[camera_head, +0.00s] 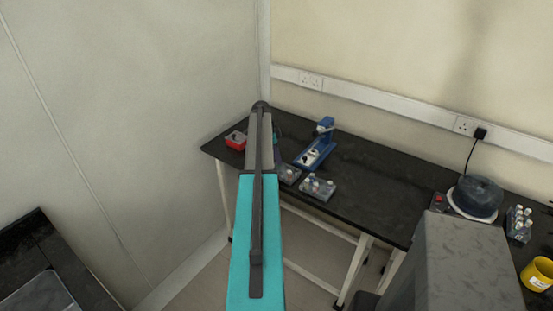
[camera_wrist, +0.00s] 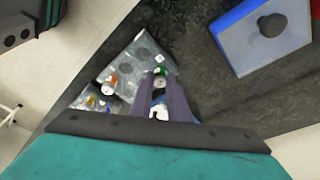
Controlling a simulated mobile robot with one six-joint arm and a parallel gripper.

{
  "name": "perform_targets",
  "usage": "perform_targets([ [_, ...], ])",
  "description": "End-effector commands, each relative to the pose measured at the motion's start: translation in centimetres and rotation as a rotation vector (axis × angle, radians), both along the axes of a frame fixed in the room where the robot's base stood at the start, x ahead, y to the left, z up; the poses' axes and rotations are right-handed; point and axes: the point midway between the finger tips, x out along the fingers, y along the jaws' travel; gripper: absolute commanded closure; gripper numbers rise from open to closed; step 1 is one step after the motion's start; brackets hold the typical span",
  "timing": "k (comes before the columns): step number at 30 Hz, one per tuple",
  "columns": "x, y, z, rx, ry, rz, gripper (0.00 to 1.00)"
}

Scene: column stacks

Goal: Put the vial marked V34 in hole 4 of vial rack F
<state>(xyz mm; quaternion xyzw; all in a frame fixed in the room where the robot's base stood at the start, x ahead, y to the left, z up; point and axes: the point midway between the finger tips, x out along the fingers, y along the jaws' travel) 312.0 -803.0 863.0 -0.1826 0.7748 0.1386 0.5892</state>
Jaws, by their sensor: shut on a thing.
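My gripper (camera_wrist: 161,88) shows in the wrist view with its two grey-purple fingers closed on a vial (camera_wrist: 160,82). The top of this vial shows between the fingertips; no mark can be read on it. Beyond the fingertips lies a grey rack (camera_wrist: 136,50) with several round holes, some of them empty. A vial with a red-orange cap (camera_wrist: 111,80) stands near its left side. No rack letter or hole number can be read. Two small vial racks, one left (camera_head: 288,174) and one right (camera_head: 318,189), sit at the black bench's front edge.
A blue device (camera_head: 316,150) stands behind the racks and also shows in the wrist view (camera_wrist: 264,38). A red box (camera_head: 236,140) is at the bench's left end. A dark round device (camera_head: 476,197), another vial rack (camera_head: 518,231) and a yellow mug (camera_head: 538,274) are on the right.

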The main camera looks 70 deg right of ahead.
Motion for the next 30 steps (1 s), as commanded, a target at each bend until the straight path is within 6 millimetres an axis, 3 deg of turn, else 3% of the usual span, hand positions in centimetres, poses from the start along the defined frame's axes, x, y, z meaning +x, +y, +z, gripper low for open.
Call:
perform_targets([
  [7,0.0,0.0,-0.02,0.0,0.0,0.0,1.0],
  [8,0.0,0.0,-0.02,0.0,0.0,0.0,0.83],
  [12,-0.01,0.01,-0.02,0.0,0.0,0.0,0.63],
  [17,0.0,0.0,-0.02,0.0,0.0,0.0,0.63],
  [21,-0.01,0.01,-0.03,0.0,0.0,0.0,0.5],
  [30,-0.01,0.0,-0.03,0.0,0.0,0.0,0.5],
])
